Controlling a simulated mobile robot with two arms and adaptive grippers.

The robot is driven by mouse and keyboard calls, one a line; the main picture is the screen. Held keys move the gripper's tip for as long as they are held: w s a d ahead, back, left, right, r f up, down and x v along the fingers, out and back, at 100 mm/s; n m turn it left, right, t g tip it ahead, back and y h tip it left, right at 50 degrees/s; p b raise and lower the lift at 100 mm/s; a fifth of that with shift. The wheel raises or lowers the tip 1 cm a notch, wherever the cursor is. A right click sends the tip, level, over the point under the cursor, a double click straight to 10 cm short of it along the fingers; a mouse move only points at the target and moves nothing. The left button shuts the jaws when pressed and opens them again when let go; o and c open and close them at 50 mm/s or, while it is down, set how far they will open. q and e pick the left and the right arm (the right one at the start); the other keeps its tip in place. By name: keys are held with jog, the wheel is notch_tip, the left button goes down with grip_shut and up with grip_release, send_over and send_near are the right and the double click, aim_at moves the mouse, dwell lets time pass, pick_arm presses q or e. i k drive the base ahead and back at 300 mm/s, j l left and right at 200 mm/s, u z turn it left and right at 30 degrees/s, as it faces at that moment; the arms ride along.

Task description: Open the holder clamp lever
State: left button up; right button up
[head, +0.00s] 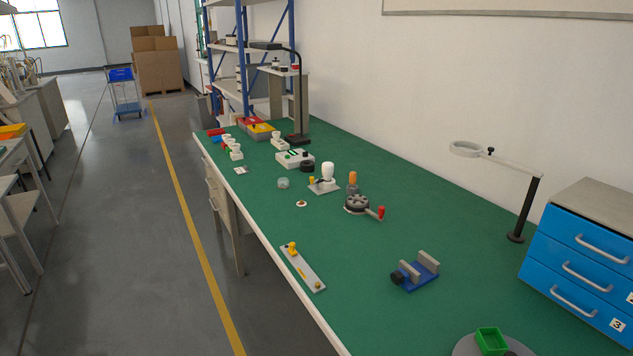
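A small grey holder base (322,188) stands on the green bench, near the middle of the head view. A white bulb (327,171) stands upright on it. A small yellow knob (312,181) at the base's left side looks like the end of the clamp lever, with a dark part beside it. The lever is too small to tell whether it is open or closed. Neither of my grippers is in view, so nothing shows at the holder.
Right of the holder are an orange-handled tool (352,179) and a round device with a red-knobbed crank (381,212). A grey strip (303,268) lies at the front edge, a blue vise (417,274) right of it. The bench between is clear. Blue drawers (575,265) stand right.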

aim_at(311, 179)
jog(key=i+j+z, duration=0.1)
jog(key=z, duration=0.6)
jog(key=i+j+z, duration=0.2)
jog(key=j+z, duration=0.15)
jog(key=j, duration=0.15)
jog(key=i+j+z, duration=0.1)
jog(key=j+z, duration=0.6)
jog(key=j, duration=0.3)
